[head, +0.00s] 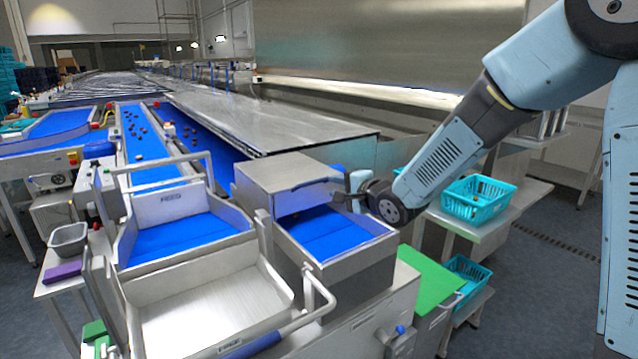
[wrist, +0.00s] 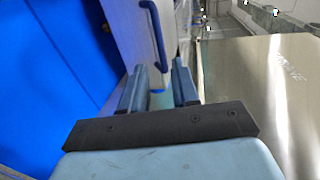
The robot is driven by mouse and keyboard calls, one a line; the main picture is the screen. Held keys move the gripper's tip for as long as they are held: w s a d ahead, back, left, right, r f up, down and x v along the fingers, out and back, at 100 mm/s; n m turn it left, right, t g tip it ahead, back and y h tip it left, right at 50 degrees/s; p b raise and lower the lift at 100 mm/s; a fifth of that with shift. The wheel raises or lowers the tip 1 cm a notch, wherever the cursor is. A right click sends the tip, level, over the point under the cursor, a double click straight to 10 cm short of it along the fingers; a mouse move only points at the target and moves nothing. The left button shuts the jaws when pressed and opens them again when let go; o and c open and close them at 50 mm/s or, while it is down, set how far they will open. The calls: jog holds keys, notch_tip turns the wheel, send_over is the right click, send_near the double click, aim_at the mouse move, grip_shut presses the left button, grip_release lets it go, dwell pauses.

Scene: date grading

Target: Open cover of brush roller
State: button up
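The brush roller cover looks to be the steel box-shaped hood (head: 283,172) over the back of a short blue belt (head: 328,232). A blue bar handle (head: 312,184) is on its front face. My gripper (head: 345,194) is at the right end of that face, close to the handle. In the wrist view my gripper (wrist: 158,88) has its two fingers apart with nothing held between them. The blue handle (wrist: 157,38) runs down a pale panel just beyond the fingertips, its lower end lined up with the gap. I cannot tell whether they touch.
A steel tray (head: 215,305) with a blue-ended push bar stands at front left, beside a blue-lined chute (head: 185,235). Teal crates (head: 478,199) and a green board (head: 428,280) are to the right. A long steel cover (head: 270,118) stretches behind the hood.

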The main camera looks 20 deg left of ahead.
aim_at(318, 182)
jog(key=x, duration=0.9)
jog(key=shift+w+a, duration=0.2)
jog(key=shift+w, duration=0.1)
jog(key=shift+f, duration=0.1)
grip_shut()
